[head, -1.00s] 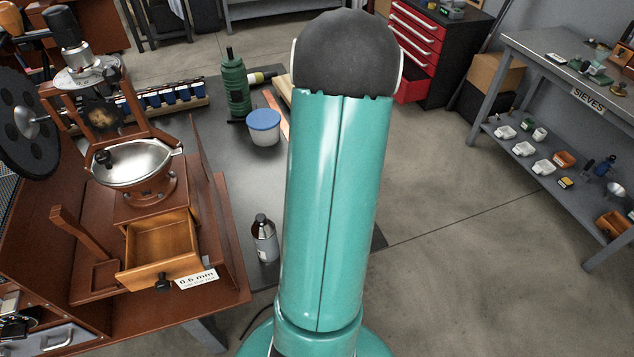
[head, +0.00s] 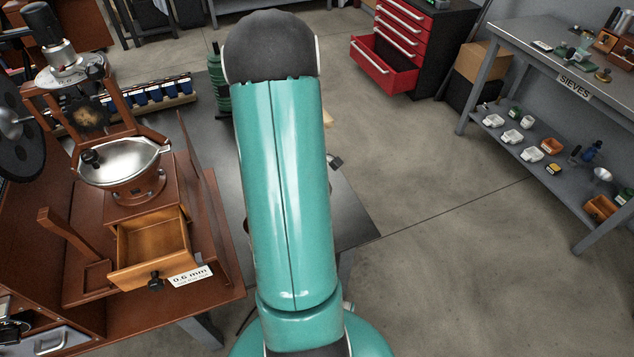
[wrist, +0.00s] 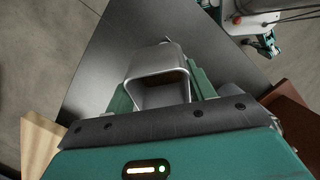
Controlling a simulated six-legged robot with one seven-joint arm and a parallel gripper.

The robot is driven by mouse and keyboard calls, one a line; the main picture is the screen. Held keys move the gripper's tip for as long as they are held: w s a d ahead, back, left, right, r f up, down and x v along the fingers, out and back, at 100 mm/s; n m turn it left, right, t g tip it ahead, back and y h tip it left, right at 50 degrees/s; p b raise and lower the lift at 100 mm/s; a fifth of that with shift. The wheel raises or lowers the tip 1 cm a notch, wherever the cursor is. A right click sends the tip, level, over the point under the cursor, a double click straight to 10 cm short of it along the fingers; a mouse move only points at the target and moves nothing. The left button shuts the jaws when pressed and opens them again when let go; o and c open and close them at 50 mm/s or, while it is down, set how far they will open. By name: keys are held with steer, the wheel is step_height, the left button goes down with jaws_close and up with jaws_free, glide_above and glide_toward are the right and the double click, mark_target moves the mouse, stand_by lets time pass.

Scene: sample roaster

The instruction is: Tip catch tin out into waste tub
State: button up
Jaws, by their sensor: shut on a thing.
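My gripper (wrist: 158,82) is shut on a grey metal tin, taken as the catch tin (wrist: 158,54), in the wrist view. Its green fingers sit on both sides of the tin. The tin's open mouth faces the camera, and its inside looks dark brownish; I cannot tell whether that is contents or shadow. A dark grey bench top (wrist: 108,55) lies beyond it. In the head view my teal arm hides the gripper and tin. No waste tub can be made out in the current views.
A brown grinder stand with an open wooden drawer (head: 150,245) labelled 0.6 mm stands at left. A green bottle (head: 217,85) is partly behind my arm. A red cabinet has a drawer pulled out (head: 385,72). A sieve bench (head: 545,65) stands right; floor between is clear.

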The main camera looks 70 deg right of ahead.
steer(key=shift+w+f+g, duration=0.1)
steer(key=shift+f+g, duration=0.35)
steer(key=shift+g, duration=0.35)
steer(key=g, duration=0.4)
steer(key=shift+h, duration=0.3)
steer(key=g, duration=0.4)
steer(key=f+g, duration=0.1)
steer(key=g, duration=0.1)
steer(key=shift+w+h, duration=0.3)
steer(key=shift+w, duration=0.1)
steer(key=shift+w+f+g, duration=0.15)
steer(key=shift+g, duration=0.55)
steer(key=shift+w+f+g, duration=0.15)
steer(key=shift+g, duration=0.55)
steer(key=shift+w+a+r+g+h, duration=0.15)
steer(key=shift+g+h, duration=0.15)
steer(key=shift+g, duration=0.3)
steer(key=shift+w, duration=0.1)
steer(key=shift+w+g, duration=0.15)
steer(key=shift+g, duration=0.35)
